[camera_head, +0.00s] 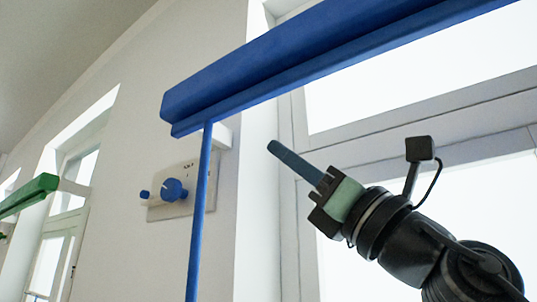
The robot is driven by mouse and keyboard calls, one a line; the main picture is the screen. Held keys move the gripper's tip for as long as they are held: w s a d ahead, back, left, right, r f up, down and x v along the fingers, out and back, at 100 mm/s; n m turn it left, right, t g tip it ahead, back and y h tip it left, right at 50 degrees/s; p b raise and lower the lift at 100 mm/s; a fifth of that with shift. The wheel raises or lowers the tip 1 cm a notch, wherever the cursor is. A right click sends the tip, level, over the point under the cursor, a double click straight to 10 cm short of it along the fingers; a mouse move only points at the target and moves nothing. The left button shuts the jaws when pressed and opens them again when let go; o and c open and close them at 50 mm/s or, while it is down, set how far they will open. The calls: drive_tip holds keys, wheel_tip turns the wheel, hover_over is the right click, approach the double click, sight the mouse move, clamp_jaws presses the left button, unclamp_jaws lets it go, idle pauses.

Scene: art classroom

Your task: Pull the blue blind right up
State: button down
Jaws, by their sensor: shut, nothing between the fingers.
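The blue blind (290,62) is gathered in a narrow bundle at the top of the nearest window, its bottom bar close under the headbox. A blue rod or cord (200,215) hangs straight down from its left end, and its lower end is out of the picture. My gripper (276,149) is to the right of the rod and below the blind, in front of the window. Its fingers are shut with nothing between them, pointing up and left. It appears apart from both the blind and the rod.
A wall plate (170,209) with blue knobs (175,190) is behind the rod. A green blind (28,194) hangs at another window on the left. The window frame (420,110) stands behind my arm. Open space lies between my gripper and the rod.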

drive_tip(key=b+v, duration=0.2)
drive_tip(key=v, duration=0.2)
drive_tip(key=shift+s+d+f, duration=0.15)
drive_tip(key=shift+s+f, duration=0.05)
drive_tip(key=shift+f, duration=0.15)
